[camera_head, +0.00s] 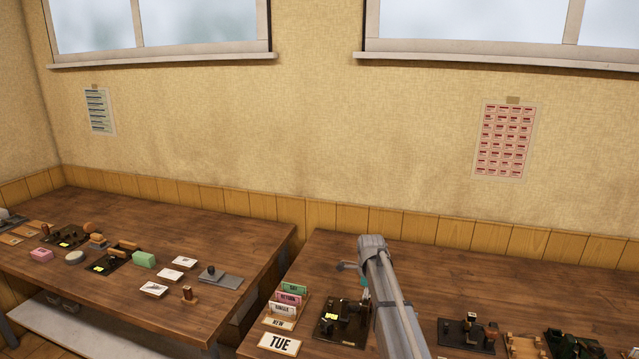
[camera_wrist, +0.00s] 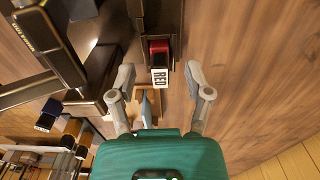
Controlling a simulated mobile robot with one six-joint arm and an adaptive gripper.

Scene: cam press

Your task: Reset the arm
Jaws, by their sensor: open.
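My gripper (camera_wrist: 160,76) is open in the wrist view, its two grey fingers spread apart. A dark metal device (camera_wrist: 98,65) stands to the left of the fingers. In the head view my arm rises over the right table, and a grey finger (camera_head: 348,266) shows at its upper left. A dark press-like device (camera_head: 335,320) with a yellow note sits left of the arm, partly hidden by it.
Another dark device (camera_head: 466,334) stands right of my arm. The left table (camera_head: 220,235) holds stamps, pads and cards. The right table's back is mostly clear.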

